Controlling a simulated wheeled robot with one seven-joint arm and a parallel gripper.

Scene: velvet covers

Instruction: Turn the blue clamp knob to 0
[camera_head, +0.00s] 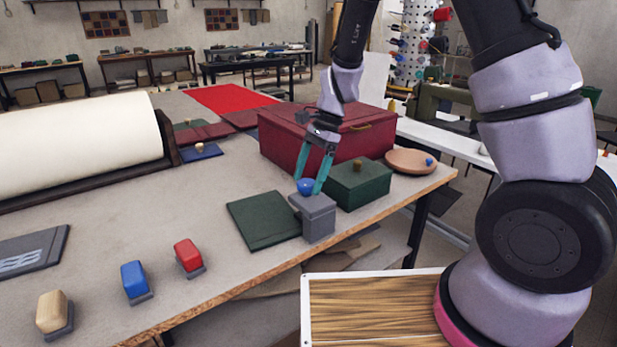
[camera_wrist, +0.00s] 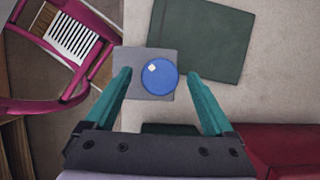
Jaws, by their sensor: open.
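The blue clamp knob (camera_head: 305,186) sits on top of a grey block (camera_head: 318,219) near the table's front edge. In the wrist view the knob (camera_wrist: 159,78) is a round blue disc with a small white mark at its upper left. It lies between my fingertips. My gripper (camera_head: 310,183) points down over the block with its teal fingers open on either side of the knob. In the wrist view gaps show between the knob and both fingers (camera_wrist: 160,82). I see no number scale on the block.
A dark green panel (camera_head: 263,220) lies left of the block. A green box (camera_head: 358,186) stands close on its right, with a large red box (camera_head: 328,138) behind. A shallow round dish (camera_head: 409,161) is farther right. Red, blue and tan handled blocks stand at front left.

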